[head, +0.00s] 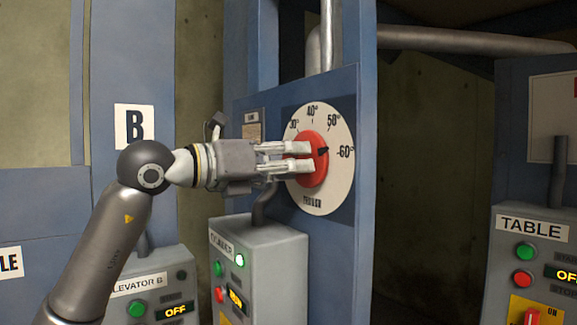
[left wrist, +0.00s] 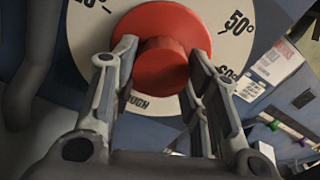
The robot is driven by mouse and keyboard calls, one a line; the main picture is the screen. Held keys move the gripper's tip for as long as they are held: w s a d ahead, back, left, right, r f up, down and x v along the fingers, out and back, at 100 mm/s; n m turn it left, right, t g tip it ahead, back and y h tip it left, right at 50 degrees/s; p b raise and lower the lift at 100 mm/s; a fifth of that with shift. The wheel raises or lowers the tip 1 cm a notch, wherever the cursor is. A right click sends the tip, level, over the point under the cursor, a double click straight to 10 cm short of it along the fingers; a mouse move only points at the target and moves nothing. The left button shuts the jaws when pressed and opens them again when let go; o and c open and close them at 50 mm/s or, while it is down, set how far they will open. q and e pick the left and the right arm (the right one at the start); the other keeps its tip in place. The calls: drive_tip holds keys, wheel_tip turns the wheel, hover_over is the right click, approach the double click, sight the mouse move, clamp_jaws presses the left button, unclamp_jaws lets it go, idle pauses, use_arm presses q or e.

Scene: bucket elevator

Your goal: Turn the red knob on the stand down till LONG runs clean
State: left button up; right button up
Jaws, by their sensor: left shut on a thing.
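The red knob (head: 318,165) sits on a round white dial (head: 341,127) on a blue panel. Its dark pointer lies between the 50 and 60 marks, nearer 60. My left gripper (head: 300,157) reaches in from the left with its fingers at the knob, shut on it. In the left wrist view the red knob (left wrist: 162,62) shows between the two fingers of the left gripper (left wrist: 160,75), which lie on either side of its hub. My right gripper is not in view.
A grey control box (head: 270,262) with a lit green button stands below the dial. An ELEVATOR box (head: 150,262) reading OFF is at lower left. A TABLE box (head: 505,262) is at right. A dark gap lies between the panel and that box.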

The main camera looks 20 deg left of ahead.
use_arm(q)
drive_tip(key=shift+r+n+b, duration=0.1)
drive_tip(key=shift+n+b, duration=0.95)
drive_tip(key=shift+n, duration=2.05)
drive_tip(key=o, duration=1)
drive_tip(key=shift+s+a, duration=0.1)
drive_tip(key=shift+s, duration=0.05)
drive_tip(key=v, duration=1.1)
drive_tip(key=shift+s+a, duration=0.25)
drive_tip(key=shift+s, duration=0.05)
